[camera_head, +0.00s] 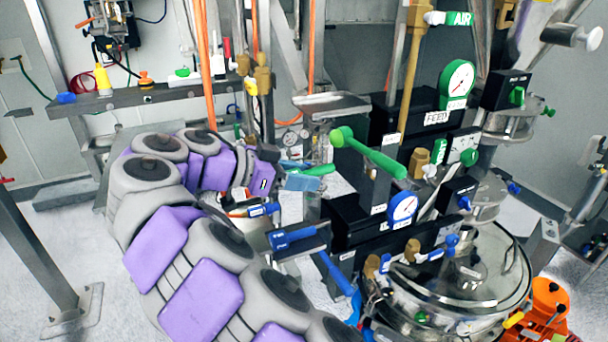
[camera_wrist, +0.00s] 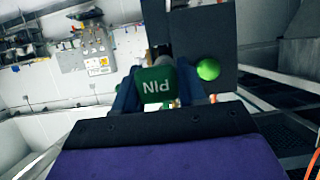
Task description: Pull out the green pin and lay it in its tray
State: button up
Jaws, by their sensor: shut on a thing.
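The green pin (camera_wrist: 156,86) has a green head with "PIN" upside down on it, and fills the space between my fingers in the wrist view. My gripper (camera_wrist: 158,92) is shut on that head with its dark blue fingers on either side. In the head view, my gripper (camera_head: 302,178) is right of my purple arm, beside the green pin (camera_head: 319,170). A short grey part shows beyond the head, against a dark block (camera_wrist: 190,40). I cannot tell whether the pin's far end sits in a hole. I cannot clearly make out the pin's tray.
A green lever (camera_head: 370,154) with a round knob is just right of and above my gripper. A blue lever (camera_head: 297,236) is below it. Gauges, brass fittings and a glass-lidded vessel (camera_head: 465,280) crowd the right. A metal bench (camera_head: 130,100) with small items stands back left.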

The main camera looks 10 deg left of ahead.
jog(key=shift+p+v, duration=0.9)
jog(key=shift+p, duration=0.1)
jog(key=shift+s+a+f+p, duration=0.15)
jog(key=shift+s+a+p, duration=0.2)
jog(key=shift+a+p, duration=0.3)
jog(key=shift+s+a+f+p, duration=0.15)
jog(key=shift+s+a+p, duration=0.25)
jog(key=shift+p, duration=0.35)
